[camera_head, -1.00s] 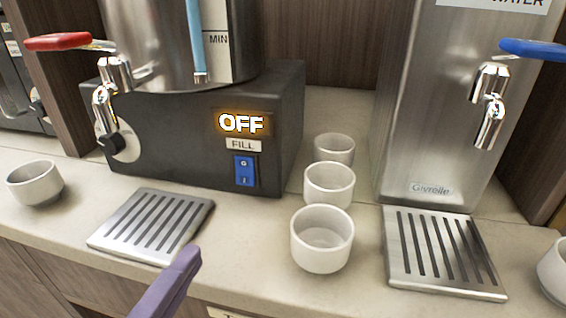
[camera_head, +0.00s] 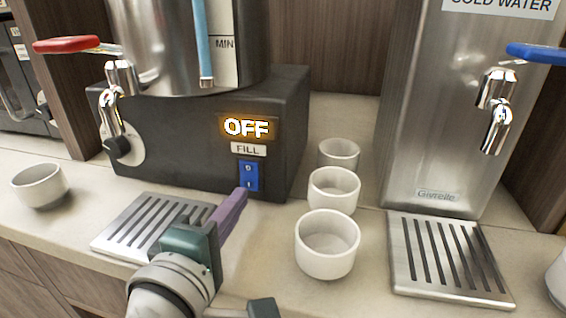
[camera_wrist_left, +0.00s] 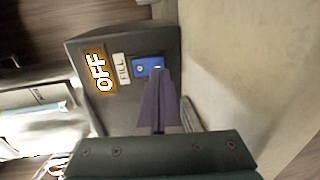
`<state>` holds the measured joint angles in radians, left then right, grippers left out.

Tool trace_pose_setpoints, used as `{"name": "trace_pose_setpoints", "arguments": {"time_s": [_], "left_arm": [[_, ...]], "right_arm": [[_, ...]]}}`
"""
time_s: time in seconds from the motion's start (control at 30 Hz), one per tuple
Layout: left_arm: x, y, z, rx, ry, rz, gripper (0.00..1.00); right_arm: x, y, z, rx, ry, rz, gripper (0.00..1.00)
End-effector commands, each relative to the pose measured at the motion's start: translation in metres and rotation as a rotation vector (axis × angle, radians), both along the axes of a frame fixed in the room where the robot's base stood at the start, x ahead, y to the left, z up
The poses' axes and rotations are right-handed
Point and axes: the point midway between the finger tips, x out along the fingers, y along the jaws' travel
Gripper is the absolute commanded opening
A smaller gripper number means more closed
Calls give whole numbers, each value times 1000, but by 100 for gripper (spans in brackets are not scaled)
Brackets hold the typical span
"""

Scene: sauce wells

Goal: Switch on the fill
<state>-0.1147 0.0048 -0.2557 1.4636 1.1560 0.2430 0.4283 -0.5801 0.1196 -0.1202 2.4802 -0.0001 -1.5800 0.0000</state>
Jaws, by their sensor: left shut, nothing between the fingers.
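The blue fill switch (camera_head: 248,174) sits on the front of the dark boiler base (camera_head: 175,150), under a FILL label (camera_head: 248,149) and a lit display (camera_head: 247,127) reading OFF. My left gripper (camera_head: 243,193) is shut and empty, its purple fingertips over the lower part of the switch. In the left wrist view the tips (camera_wrist_left: 158,72) overlap one end of the switch (camera_wrist_left: 146,67); I cannot tell whether they press it. The lower edge of the switch is hidden behind the tips.
White cups (camera_head: 327,246) stand in a row right of the base, close to my left gripper. A drip tray (camera_head: 125,222) lies below the red-handled tap (camera_head: 118,110). The cold water dispenser (camera_head: 425,130) and its drip tray (camera_head: 398,270) are at right.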

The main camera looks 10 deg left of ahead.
Motion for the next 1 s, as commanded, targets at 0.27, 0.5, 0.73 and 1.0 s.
{"name": "trace_pose_setpoints", "arguments": {"time_s": [0.27,0.5,0.73,1.0], "left_arm": [[19,-1,-3,-1,1,0,0],[20,-1,-3,-1,1,0,0],[24,-1,-12,1,-38,0,0],[23,-1,-4,-1,-36,0,0]], "right_arm": [[0,0,-4,0,0,0,0],[0,0,-4,0,0,0,0],[0,0,-27,0,-1,0,0],[0,0,-19,-1,1,0,0]]}}
